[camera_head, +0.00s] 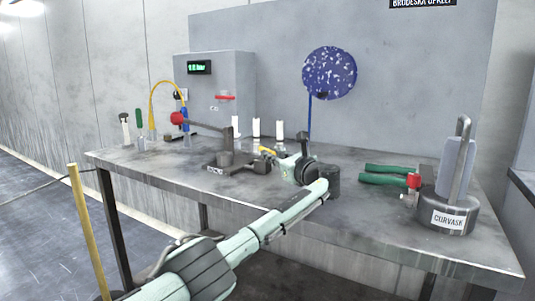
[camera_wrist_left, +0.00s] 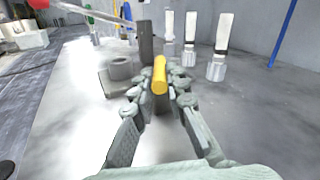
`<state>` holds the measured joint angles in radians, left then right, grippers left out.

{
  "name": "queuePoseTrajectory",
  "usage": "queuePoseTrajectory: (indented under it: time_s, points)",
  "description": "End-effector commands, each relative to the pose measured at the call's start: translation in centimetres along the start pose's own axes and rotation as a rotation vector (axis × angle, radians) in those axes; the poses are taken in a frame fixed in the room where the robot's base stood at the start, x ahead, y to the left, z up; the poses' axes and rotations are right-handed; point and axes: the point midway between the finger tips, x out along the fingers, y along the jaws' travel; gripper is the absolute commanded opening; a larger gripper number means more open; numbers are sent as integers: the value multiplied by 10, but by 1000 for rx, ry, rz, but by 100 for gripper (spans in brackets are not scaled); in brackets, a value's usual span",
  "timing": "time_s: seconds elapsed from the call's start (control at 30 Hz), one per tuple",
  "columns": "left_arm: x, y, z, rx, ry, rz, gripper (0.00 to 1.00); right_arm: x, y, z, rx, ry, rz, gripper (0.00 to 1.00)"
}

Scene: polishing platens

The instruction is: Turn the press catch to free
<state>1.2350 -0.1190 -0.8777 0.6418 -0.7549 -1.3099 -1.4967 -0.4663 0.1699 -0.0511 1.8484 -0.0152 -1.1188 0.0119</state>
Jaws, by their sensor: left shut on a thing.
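The press (camera_head: 222,160) stands on the bench left of centre in the head view, with a dark base and a long lever ending in a red knob (camera_head: 177,118). Its yellow catch (camera_head: 267,150) sticks out on the right side; in the left wrist view the catch (camera_wrist_left: 160,76) is a rounded yellow bar. My left gripper (camera_head: 277,153) reaches it from the right and is shut on it. In the left wrist view its fingertips (camera_wrist_left: 160,84) flank the bar on both sides. My right gripper is in neither view.
A grey box with a green display (camera_head: 199,67) stands behind. Several white-topped pieces (camera_head: 256,127) stand behind the press. Green-handled pliers (camera_head: 385,175) and a labelled grey vessel (camera_head: 447,208) are at the right. A blue speckled disc (camera_head: 329,73) stands at the back.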

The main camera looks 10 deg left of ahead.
Motion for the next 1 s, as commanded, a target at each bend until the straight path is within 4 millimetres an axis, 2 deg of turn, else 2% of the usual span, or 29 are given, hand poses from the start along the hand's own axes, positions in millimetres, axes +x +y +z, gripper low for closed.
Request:
queuePoseTrajectory:
  time_s: [0.3, 0.33, 0.5, 0.7, 0.83, 1.0]
  points:
    - [1, -1, 2, -2, -1, -2, 0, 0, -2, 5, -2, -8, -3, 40]
    - [1, 0, 2, -2, -1, -2, 15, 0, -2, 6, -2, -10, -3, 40]
    - [1, 0, 2, -1, -1, -1, 35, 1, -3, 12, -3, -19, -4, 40]
    - [0, 0, 1, -1, 0, -1, 35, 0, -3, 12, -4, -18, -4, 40]
    - [-2, -1, 1, -1, 0, -2, 35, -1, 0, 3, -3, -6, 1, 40]
    - [-24, -1, 0, -3, 1, -5, 35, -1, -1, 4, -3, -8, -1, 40]
